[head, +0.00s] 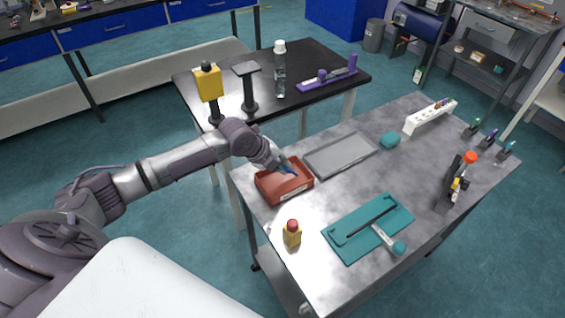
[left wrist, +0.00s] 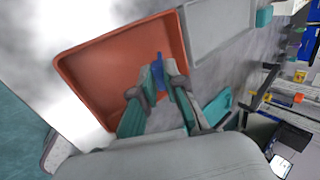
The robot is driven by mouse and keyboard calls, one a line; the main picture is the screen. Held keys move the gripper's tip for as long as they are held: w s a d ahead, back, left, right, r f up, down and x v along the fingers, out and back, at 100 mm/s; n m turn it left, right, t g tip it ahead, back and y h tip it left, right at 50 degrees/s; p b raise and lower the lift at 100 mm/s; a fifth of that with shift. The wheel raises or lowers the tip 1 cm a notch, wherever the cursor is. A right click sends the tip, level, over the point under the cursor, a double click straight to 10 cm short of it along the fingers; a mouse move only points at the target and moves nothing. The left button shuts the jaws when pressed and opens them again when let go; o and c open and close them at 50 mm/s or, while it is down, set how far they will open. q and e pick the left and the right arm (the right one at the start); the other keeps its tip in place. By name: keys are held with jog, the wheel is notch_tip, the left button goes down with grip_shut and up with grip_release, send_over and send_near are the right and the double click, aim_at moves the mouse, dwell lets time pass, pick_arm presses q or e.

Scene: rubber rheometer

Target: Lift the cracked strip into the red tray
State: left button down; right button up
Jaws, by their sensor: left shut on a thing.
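The red tray (head: 270,188) lies at the left end of the grey metal table; in the left wrist view its rim (left wrist: 95,48) is close below my fingers. My left gripper (head: 286,168) is over the tray's right part, shut on a small blue strip (left wrist: 157,72). The strip (head: 290,171) shows between the fingertips, at or just above the tray's right side; I cannot tell whether it touches the tray. No crack can be made out on it at this size. My right gripper is not in view.
A flat grey tray (head: 341,155) lies next to the red tray. A yellow bottle with a red cap (head: 292,234) stands in front. A teal mat (head: 350,245) with tools lies at the near right. A black table (head: 305,62) stands behind.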

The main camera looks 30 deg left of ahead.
pick_arm(q)
jog(key=shift+f, duration=0.15)
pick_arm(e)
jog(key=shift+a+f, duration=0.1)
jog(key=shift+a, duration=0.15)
pick_arm(q)
jog(key=c, duration=1.1)
grip_release()
jog(key=shift+c, duration=0.2)
jog(key=v, duration=1.2)
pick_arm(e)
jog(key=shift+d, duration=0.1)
pick_arm(q)
jog(key=shift+a, duration=0.1)
jog(key=shift+f, duration=0.1)
